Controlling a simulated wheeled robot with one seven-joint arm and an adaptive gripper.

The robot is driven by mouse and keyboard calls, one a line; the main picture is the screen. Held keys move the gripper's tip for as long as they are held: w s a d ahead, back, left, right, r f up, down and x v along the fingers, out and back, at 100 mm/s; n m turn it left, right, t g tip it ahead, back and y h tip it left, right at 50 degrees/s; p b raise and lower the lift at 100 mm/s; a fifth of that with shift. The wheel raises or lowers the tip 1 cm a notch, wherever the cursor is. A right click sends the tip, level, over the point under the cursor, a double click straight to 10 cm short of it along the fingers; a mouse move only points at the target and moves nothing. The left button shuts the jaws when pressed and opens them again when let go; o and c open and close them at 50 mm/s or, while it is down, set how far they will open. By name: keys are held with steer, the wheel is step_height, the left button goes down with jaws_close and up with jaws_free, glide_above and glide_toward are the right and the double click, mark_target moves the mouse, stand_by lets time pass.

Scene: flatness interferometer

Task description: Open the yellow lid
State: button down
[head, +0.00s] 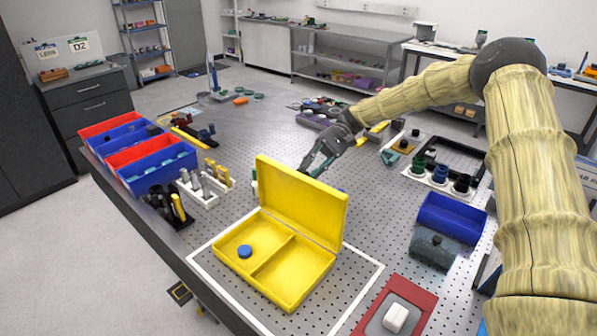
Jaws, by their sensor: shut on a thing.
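The yellow lid (301,203) stands raised, about upright, along the back edge of the yellow box (262,262). The box's interior is exposed, with a divider making two compartments. A round blue piece (245,251) lies in the left compartment; the right one looks empty. My gripper (308,170) reaches in from behind at the upper edge of the lid, with its fingers pointing down and left. It is shut on the lid; the exact contact is small and partly hidden by the lid.
The box stands inside a white outline on a perforated table. A red tray (418,297) with a white block (395,318) is at front right. A blue bin (452,217) lies further right. A white tool rack (207,186) and blue and red bins (156,165) are left.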

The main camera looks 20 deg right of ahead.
steer(key=shift+s+d+f, duration=0.1)
steer(key=shift+d+f, duration=0.15)
steer(key=shift+f, duration=0.25)
steer(key=shift+s+d+f, duration=0.1)
steer(key=shift+d+f, duration=0.15)
steer(key=shift+f, duration=0.25)
steer(key=shift+w, duration=0.1)
steer(key=shift+a, duration=0.1)
steer(key=c, duration=1.3)
jaws_free()
steer(key=shift+o, duration=0.2)
steer(key=shift+w+a, duration=0.1)
steer(key=shift+w, duration=0.2)
steer(key=shift+s+r, duration=0.15)
steer(key=shift+r, duration=0.15)
steer(key=v, duration=1.2)
